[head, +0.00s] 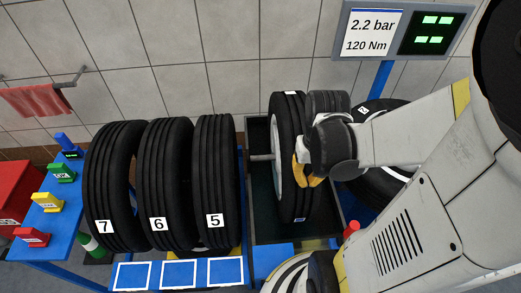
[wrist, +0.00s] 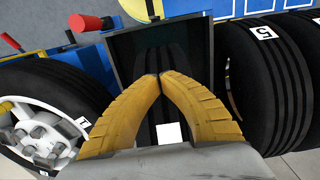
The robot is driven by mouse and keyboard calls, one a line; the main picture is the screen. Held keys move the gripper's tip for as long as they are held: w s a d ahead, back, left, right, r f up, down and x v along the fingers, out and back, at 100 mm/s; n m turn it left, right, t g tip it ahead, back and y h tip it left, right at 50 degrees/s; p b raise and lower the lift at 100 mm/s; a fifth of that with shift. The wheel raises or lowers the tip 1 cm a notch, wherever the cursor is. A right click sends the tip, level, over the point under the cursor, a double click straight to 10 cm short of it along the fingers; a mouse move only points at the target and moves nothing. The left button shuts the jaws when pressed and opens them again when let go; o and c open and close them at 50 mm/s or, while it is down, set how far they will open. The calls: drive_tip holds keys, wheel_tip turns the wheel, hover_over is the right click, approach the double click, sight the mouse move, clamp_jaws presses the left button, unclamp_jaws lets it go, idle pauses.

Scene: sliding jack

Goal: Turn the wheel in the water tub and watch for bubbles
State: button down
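A black tyre wheel (head: 288,205) with a pale rim stands upright in the dark water tub (head: 262,228) in the head view. In the wrist view its black tread (wrist: 150,62) shows behind and between my fingers, inside the tub (wrist: 122,48), with a blank white label (wrist: 169,133) on it. My gripper (head: 300,172) is beside the wheel's right side; its yellow fingers overlap the tyre in the picture. In the wrist view the fingertips of my gripper (wrist: 160,76) meet, with no object seen gripped. Contact with the tyre cannot be told. I see no bubbles; much of the tub's inside is hidden.
Wheels 7 (head: 108,180), 6 (head: 163,180) and 5 (head: 213,165) stand in a rack left of the tub. Another wheel (head: 375,185) is at the right, partly behind my arm. A display (head: 403,32) reads 2.2 bar, 120 Nm. Coloured blocks (head: 48,202) sit at the far left.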

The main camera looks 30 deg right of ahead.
drive_tip(key=s, duration=0.2)
wheel_tip(320, 180, up, 12)
drive_tip(key=p, duration=0.6)
hover_over(297, 112)
drive_tip(key=shift+w+r, duration=0.1)
idle(0.3)
